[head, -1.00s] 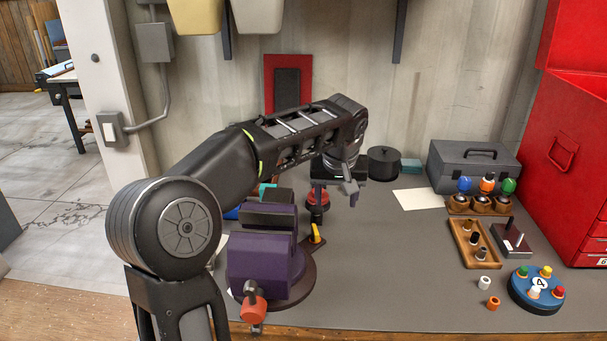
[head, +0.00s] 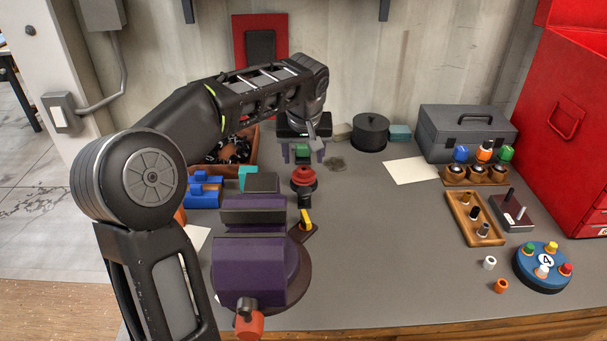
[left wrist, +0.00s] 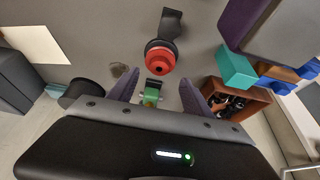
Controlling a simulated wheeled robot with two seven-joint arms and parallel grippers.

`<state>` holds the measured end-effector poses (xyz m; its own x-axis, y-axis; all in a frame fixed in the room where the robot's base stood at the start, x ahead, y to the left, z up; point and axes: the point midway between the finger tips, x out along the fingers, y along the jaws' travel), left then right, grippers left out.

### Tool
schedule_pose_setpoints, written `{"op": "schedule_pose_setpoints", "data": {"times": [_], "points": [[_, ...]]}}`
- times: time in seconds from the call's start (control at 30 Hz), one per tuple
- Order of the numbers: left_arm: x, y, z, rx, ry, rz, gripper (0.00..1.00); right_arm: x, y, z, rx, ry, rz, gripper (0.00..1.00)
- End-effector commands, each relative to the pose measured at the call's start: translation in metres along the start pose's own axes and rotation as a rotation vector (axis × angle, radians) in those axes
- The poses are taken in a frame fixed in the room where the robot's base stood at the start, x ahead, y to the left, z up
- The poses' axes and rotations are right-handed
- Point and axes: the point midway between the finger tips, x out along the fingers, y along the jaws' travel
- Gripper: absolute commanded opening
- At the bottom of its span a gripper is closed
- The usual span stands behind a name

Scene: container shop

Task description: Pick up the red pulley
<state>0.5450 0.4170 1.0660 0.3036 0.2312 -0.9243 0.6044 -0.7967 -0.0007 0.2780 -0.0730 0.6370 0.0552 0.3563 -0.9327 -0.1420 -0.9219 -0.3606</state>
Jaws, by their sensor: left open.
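The red pulley (head: 303,180) sits on a dark stand on the bench, just behind the purple vise. It also shows in the left wrist view (left wrist: 160,60), ahead of my fingers, with a dark hole in its centre. My left gripper (head: 303,156) hangs just beyond the pulley in the head view, its fingers pointing down. In the left wrist view, the purple fingers of this gripper (left wrist: 157,82) are spread apart with the pulley outside them. A small green part (left wrist: 150,98) shows between the fingers. My right gripper is out of view.
The purple vise (head: 247,265) stands in front, with a yellow-handled piece (head: 305,222) beside it. A parts bin (head: 240,150) and blue blocks (head: 203,190) are to the left. A black round pot (head: 370,131) stands behind right.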

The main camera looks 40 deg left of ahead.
Motion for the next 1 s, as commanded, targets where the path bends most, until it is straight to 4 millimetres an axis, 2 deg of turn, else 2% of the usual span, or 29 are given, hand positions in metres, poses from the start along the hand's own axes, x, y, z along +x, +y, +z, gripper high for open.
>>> {"op": "schedule_pose_setpoints", "data": {"times": [0.37, 0.47, 0.73, 1.0], "points": [[0.005, 0.0, 0.0, -0.002, 0.0, 0.0, 0.58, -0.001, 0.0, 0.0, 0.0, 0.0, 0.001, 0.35], [0.013, 0.0, 0.0, -0.001, -0.003, -0.001, 0.58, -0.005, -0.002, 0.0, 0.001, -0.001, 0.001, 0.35], [0.05, 0.001, 0.0, -0.002, -0.001, 0.0, 0.58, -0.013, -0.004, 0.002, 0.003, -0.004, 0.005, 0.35], [0.056, 0.002, 0.0, -0.002, 0.002, 0.001, 0.58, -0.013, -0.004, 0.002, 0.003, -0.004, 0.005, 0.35]]}}
